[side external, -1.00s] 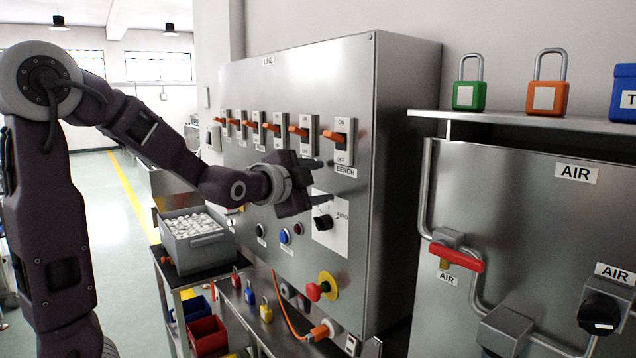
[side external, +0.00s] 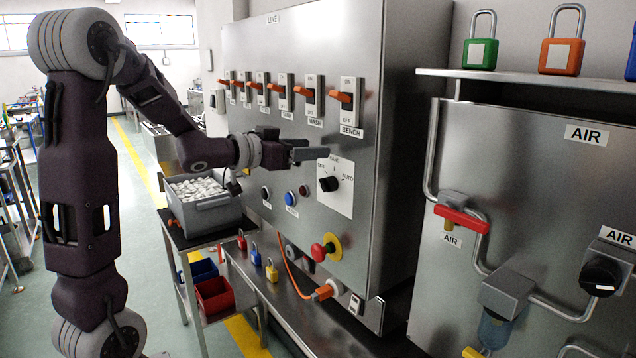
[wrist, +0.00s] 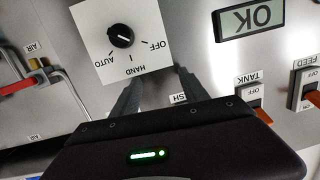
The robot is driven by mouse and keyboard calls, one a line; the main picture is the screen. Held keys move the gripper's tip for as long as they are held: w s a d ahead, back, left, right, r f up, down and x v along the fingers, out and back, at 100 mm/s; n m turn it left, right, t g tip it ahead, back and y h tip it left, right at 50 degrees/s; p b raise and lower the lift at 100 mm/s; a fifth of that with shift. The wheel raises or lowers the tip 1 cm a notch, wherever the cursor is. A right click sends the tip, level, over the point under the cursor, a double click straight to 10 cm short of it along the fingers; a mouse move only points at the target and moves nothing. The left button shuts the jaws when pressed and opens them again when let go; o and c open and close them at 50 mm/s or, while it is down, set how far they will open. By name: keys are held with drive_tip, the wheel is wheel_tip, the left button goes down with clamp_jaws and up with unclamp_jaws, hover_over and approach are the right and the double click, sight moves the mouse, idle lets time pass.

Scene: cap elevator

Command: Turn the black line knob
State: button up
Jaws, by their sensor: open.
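The black line knob (side external: 329,184) sits on a white plate (side external: 346,200) marked OFF, HAND and AUTO, on the front of the steel LINE cabinet. In the wrist view the knob (wrist: 121,37) is upside down, and its white mark appears to point toward OFF. My gripper (side external: 318,154) is just above and left of the knob in the side view, apart from it. In the wrist view my gripper (wrist: 160,82) has its two fingers spread with nothing between them; the knob lies beyond and left of the fingertips.
Orange-handled switches, including BENCH (side external: 347,101), line the cabinet above the knob. A blue button (side external: 290,198) and a red emergency button (side external: 322,251) are nearby. A grey bin (side external: 203,207) stands left. Air pipes with a red valve handle (side external: 462,219) are at right.

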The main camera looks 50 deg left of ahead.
sight(320, 184)
drive_tip(key=s+f+n+g+h, duration=0.2)
drive_tip(key=s+f+n+h, duration=0.3)
drive_tip(key=s+n, duration=0.1)
drive_tip(key=shift+n+h, duration=0.3)
drive_tip(key=x, duration=0.7)
drive_tip(key=shift+w+d+f, duration=0.1)
drive_tip(key=shift+d+f, duration=0.15)
drive_tip(key=shift+d, duration=0.15)
clamp_jaws()
idle(0.4)
unclamp_jaws()
